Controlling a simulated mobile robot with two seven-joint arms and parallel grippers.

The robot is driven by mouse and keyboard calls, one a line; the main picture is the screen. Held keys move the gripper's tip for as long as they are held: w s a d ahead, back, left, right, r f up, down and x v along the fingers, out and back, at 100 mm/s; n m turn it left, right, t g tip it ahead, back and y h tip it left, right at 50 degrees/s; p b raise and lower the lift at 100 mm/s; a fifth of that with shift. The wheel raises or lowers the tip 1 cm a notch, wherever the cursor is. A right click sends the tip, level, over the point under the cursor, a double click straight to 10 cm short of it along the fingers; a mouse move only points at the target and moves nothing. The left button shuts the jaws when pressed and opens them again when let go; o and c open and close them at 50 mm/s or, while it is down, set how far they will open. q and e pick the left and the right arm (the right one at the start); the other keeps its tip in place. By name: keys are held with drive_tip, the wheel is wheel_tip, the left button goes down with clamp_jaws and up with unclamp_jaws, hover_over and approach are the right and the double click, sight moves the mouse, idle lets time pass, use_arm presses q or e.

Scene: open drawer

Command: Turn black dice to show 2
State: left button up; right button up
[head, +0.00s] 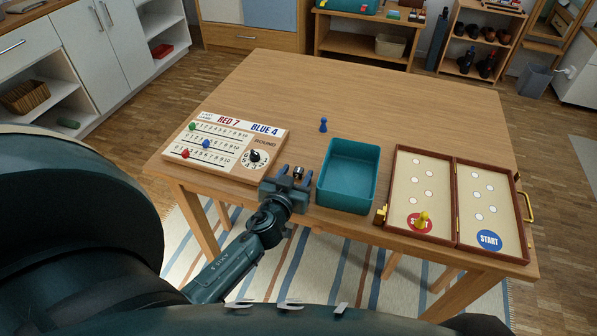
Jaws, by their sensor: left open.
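A small black die (298,172) sits on the wooden table near its front edge, between the scoreboard and the teal tray. My left gripper (294,177) is open at the table's front edge, with its fingertips close around the die. The fingers partly hide the die, and its upper face is too small to read. I cannot tell whether the fingers touch it. My right gripper is not in view.
The scoreboard (229,128) with pegs and a dial lies left of the die. The empty teal tray (347,150) stands close on the right. A blue pawn (323,125) stands behind. An open game case (456,162) holds a yellow pawn (422,219). The table's back is clear.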

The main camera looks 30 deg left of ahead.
use_arm(q)
drive_tip(key=shift+c, duration=0.6)
clamp_jaws()
